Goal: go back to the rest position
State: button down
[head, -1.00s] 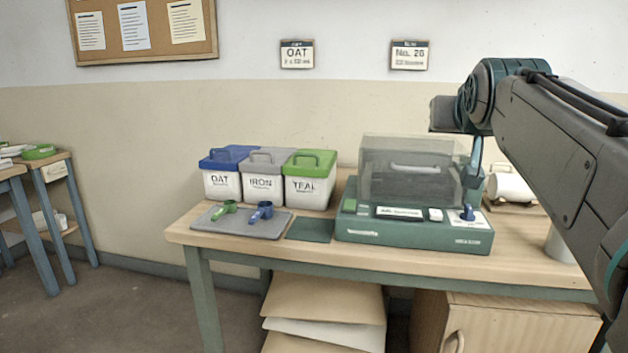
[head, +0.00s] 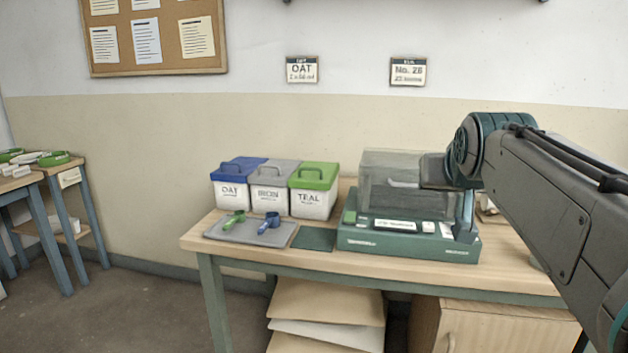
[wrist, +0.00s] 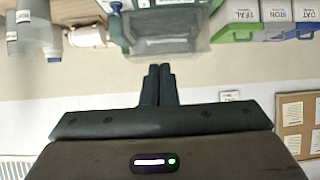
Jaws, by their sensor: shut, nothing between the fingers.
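My gripper (wrist: 160,70) shows in the wrist view with its two dark fingers together and nothing between them. In that upside-down view the fingertips appear just below the clear hood of the green bench machine (wrist: 168,45); the distance is hard to judge. In the head view my arm comes in from the right, bent at the wrist, and its end overlaps the right part of the machine's hood. The fingers cannot be made out clearly there. The machine (head: 390,240) stands on the wooden table (head: 230,260) with its hood down.
Three lidded buckets, OAT (head: 231,195), IRON (head: 269,200) and TEAL (head: 312,205), stand left of the machine. A grey mat (head: 255,239) holds a green scoop (head: 234,219) and a blue scoop (head: 269,222). A side table (head: 60,172) stands far left, with open floor between.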

jog(key=s+a+f+g+p, duration=0.2)
jog(key=s+g+p, duration=0.1)
jog(key=s+p, duration=0.3)
jog(key=s+a+f+n+g+y+p, duration=0.1)
jog(key=s+a+f+g+p, duration=0.1)
jog(key=s+p, duration=0.5)
jog(key=s+a+f+g+y+p, duration=0.1)
jog(key=s+a+f+g+p, duration=0.1)
jog(key=s+p, duration=0.4)
jog(key=shift+s+a+f+n+g+p, duration=0.2)
jog(key=shift+a+n+g+p, duration=0.25)
jog(key=shift+g, duration=0.35)
jog(key=shift+w, duration=0.1)
